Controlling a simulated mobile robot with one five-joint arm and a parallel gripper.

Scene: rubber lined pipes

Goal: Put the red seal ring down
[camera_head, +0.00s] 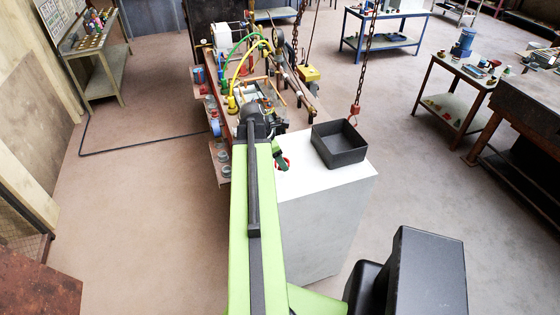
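The red seal ring (288,162) shows as a small red curve at the left part of the white top of a grey plinth (318,178). My gripper (282,166) is dark and reaches down at the ring, covering much of it. The fingertips are too small and hidden to tell whether they are shut on the ring. I cannot tell whether the ring touches the plinth top or is just above it.
A black open tray (339,153) stands on the plinth, right of my gripper. A chain with a red hook (355,109) hangs behind it. A bench cluttered with pipes and hoses (262,85) is behind. The plinth's front top is clear. Open floor lies to both sides.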

